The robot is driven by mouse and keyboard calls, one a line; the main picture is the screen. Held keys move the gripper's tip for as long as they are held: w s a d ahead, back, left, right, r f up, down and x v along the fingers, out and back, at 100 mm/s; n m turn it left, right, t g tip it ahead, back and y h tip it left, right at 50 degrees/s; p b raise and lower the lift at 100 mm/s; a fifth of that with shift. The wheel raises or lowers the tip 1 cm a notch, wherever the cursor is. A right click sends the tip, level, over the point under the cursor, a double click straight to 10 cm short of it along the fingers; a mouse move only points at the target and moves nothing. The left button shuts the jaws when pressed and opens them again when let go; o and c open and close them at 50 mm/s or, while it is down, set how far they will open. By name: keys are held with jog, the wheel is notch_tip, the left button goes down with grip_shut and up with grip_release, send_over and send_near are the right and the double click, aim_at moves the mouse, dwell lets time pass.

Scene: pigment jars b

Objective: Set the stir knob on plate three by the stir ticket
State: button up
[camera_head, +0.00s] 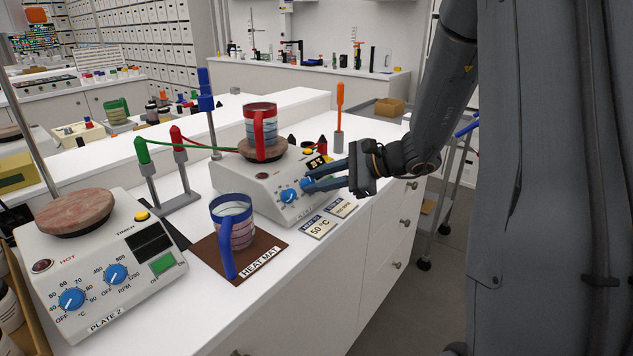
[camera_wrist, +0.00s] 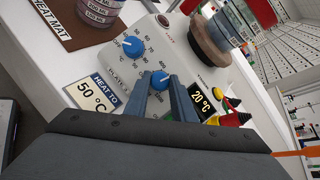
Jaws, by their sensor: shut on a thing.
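Plate three (camera_head: 250,190) is a white hot plate with two blue knobs, a heat knob (camera_head: 289,196) and the stir knob (camera_wrist: 160,79). My gripper (camera_head: 306,185) is shut on the stir knob; its two fingers show on either side of the knob in the wrist view (camera_wrist: 163,82). A white pointer line shows on the knob, but its exact setting is too small to tell. A ticket (camera_head: 342,207) lies in front of the plate, its text unreadable. Beside it a heat ticket (camera_head: 318,228) reads 50 °C.
A red-handled jar (camera_head: 262,126) stands on plate three's round top. A blue-handled jar (camera_head: 233,222) stands on the brown heat mat (camera_head: 268,246). Plate 2 (camera_head: 100,258) is at left. A grey stand with an orange-handled tool (camera_head: 339,98) is behind.

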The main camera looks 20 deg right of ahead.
jog(key=m+t, duration=0.1)
jog(key=m, duration=0.2)
jog(key=m+t+h, duration=0.1)
jog(key=m, duration=0.2)
jog(key=shift+s+a+b, duration=0.1)
jog(key=shift+s+b, duration=0.1)
jog(key=shift+b, duration=0.15)
jog(key=shift+m+t, duration=0.3)
jog(key=shift+m, duration=0.1)
jog(key=o, duration=1.1)
jog(key=shift+c, duration=0.2)
jog(key=v, duration=0.7)
jog(key=shift+s+d+r+b, duration=0.15)
jog(key=shift+s+d+b, duration=0.15)
jog(key=shift+b, duration=0.15)
